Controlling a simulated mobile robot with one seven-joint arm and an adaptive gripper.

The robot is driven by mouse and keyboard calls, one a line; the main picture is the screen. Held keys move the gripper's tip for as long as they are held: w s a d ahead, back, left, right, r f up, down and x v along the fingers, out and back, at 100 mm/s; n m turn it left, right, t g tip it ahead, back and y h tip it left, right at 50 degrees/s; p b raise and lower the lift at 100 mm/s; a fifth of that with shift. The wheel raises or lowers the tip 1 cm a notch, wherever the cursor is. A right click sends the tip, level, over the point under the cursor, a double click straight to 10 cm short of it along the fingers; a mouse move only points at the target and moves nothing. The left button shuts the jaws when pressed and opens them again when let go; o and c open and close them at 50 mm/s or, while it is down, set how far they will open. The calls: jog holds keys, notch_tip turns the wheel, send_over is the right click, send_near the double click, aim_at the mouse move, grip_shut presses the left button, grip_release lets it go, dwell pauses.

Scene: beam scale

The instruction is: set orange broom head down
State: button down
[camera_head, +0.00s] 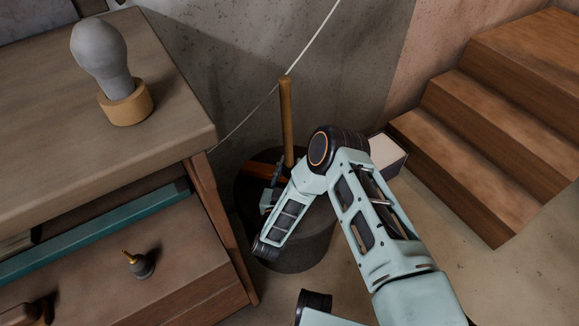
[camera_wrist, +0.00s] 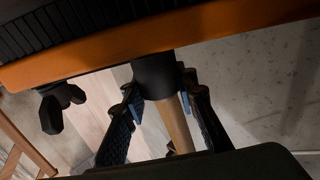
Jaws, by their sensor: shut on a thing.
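The orange broom head (camera_wrist: 235,27) spans the top of the wrist view, with dark bristles (camera_wrist: 55,25) at its upper left. Its black socket (camera_wrist: 156,75) and the wooden handle (camera_wrist: 178,125) run down between the fingers of my gripper (camera_wrist: 160,92), which is shut on the broom at the socket. In the head view a strip of the orange head shows (camera_head: 263,169) over the dark round bin, beside an upright wooden handle (camera_head: 286,115). My gripper (camera_head: 270,190) is there, partly hidden by my arm.
The dark round bin (camera_head: 300,257) stands on the floor right of the wooden workbench (camera_head: 180,110). Wooden stairs (camera_head: 480,160) and a small open box (camera_head: 386,152) are at right.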

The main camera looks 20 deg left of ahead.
jog(key=shift+r, duration=0.1)
jog(key=c, duration=1.5)
grip_release()
jog(key=shift+c, duration=0.2)
jog(key=s+d+p, duration=0.1)
jog(key=s+p, duration=0.2)
jog(key=s, duration=0.9)
jog(key=shift+p, duration=0.4)
jog(key=shift+w, duration=0.1)
